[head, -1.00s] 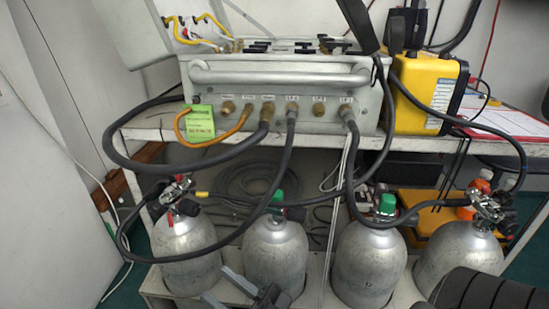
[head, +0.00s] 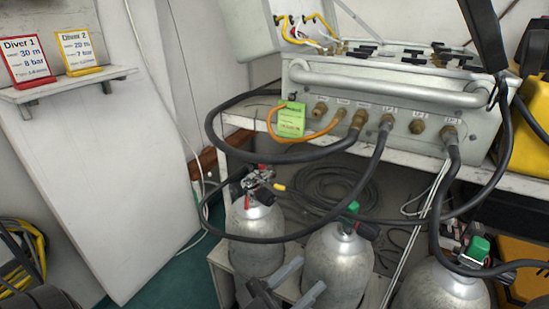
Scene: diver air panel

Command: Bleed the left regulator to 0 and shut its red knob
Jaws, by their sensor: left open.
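The left regulator (head: 259,182) is a chrome fitting with dark parts on top of the leftmost silver cylinder (head: 256,238). A small bit of red, apparently its red knob (head: 262,167), shows at its top. It is too small to tell the knob's turn or any gauge reading. My left gripper (head: 305,280) is open at the bottom of the head view, its grey fingers in front of the lower cylinders. It is below and right of the regulator, apart from it and empty. My right gripper is not in view.
The metal air panel (head: 400,105) stands on a white shelf with black hoses looping down. Green-capped cylinders (head: 338,262) stand to the right. A green tag (head: 291,121) hangs at the panel. Diver 1 (head: 29,60) and Diver 2 (head: 80,53) cards stand on a wall shelf.

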